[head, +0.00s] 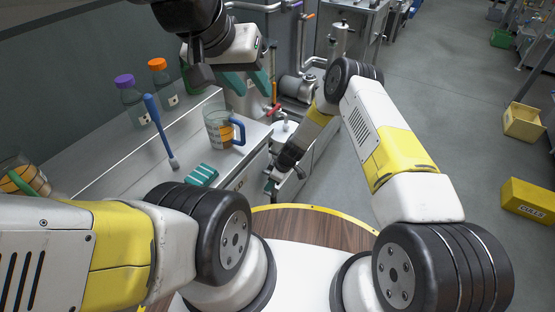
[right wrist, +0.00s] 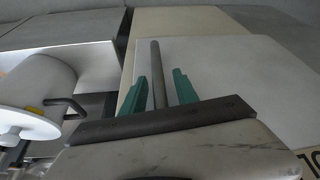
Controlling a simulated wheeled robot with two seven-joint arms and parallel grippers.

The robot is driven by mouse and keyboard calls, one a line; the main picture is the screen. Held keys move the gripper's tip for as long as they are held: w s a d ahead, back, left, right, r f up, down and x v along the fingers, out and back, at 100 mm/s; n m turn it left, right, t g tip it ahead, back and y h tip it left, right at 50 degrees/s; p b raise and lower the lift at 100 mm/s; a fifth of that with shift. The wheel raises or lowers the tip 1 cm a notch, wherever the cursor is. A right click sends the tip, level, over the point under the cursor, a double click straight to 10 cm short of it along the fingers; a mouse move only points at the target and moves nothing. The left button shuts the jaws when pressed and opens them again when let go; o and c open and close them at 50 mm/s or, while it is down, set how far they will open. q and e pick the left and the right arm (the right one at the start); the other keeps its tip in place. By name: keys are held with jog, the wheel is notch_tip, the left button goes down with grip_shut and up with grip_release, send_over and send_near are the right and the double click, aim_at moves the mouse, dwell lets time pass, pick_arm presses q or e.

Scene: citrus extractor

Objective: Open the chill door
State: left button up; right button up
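In the right wrist view, a pale flat panel (right wrist: 235,85), which looks like the chill door, carries a grey bar handle (right wrist: 158,80). My right gripper (right wrist: 161,80) has its two teal fingers apart, one on each side of the bar. Whether either finger touches it I cannot tell. The panel looks closed, though its edges are partly hidden by the gripper. In the head view my right gripper (head: 273,182) is low at the counter's front, its fingers mostly hidden. My left gripper (head: 248,82) is open and empty above the counter.
On the counter stand a measuring jug (head: 220,130) with orange contents, a blue-handled tool (head: 160,130), a teal block (head: 201,175) and bottles with purple (head: 125,82) and orange (head: 157,65) caps. A white cylindrical vessel (right wrist: 38,95) is left of the panel. Floor at right is open, with yellow bins (head: 528,200).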

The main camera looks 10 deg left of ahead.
jog(key=shift+a+f, duration=0.1)
jog(key=shift+f, duration=0.2)
grip_shut()
dwell(1.3)
